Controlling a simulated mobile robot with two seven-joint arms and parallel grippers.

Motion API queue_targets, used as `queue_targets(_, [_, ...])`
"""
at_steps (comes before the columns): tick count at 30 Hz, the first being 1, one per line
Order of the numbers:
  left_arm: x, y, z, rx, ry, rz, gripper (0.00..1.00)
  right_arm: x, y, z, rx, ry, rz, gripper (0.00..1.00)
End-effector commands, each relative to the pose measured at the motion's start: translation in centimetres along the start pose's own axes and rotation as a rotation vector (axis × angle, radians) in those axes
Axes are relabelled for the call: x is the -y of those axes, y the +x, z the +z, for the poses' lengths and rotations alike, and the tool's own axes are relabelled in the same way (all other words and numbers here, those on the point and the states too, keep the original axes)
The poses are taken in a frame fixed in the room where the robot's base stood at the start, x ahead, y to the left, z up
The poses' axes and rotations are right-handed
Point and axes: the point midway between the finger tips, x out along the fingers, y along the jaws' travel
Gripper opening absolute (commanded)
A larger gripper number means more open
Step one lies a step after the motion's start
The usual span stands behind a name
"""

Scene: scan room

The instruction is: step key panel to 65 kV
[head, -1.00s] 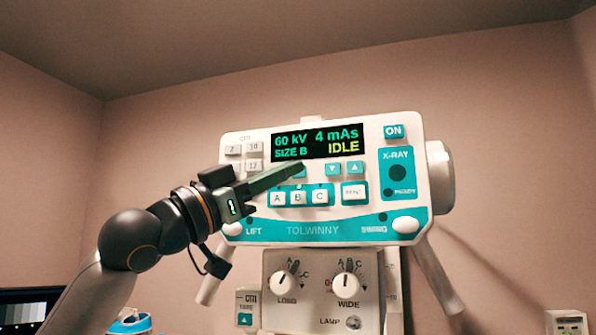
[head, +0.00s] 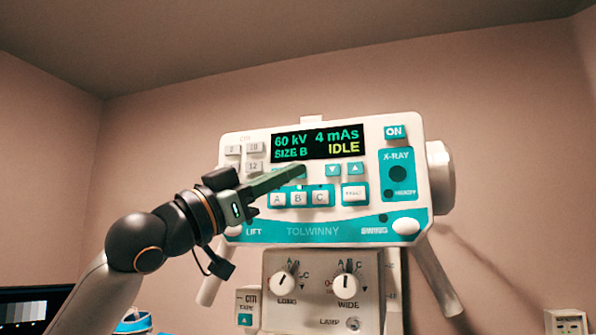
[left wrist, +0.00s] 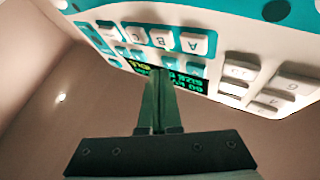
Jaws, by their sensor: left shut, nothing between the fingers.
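The key panel (head: 240,222) is a white and teal console. Its display (head: 318,142) reads 60 kV, 4 mAs, SIZE B and IDLE. Below the display are teal arrow keys; a down key (head: 332,169) and an up key (head: 355,168) show clearly under the mAs side. The keys under the kV side are largely hidden by my left gripper (head: 302,170). That gripper is shut and empty, its tips at the right one of these keys. In the left wrist view the shut fingers (left wrist: 158,76) overlap the inverted display (left wrist: 190,84); contact cannot be told. My right gripper is out of view.
Size keys A, B and C (head: 298,198) lie just below the fingers. Grey number keys (head: 233,150) are at the left, the X-RAY section (head: 397,160) at the right. Below are the LONG knob (head: 282,287) and WIDE knob (head: 345,286).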

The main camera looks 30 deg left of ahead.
Motion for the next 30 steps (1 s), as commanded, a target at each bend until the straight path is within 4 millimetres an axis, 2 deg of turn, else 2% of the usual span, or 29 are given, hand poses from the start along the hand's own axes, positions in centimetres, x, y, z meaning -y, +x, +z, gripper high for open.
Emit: queue_targets(30, [0.43, 0.59, 0.43, 0.0, 0.0, 0.0, 0.0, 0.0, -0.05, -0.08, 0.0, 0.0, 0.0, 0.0])
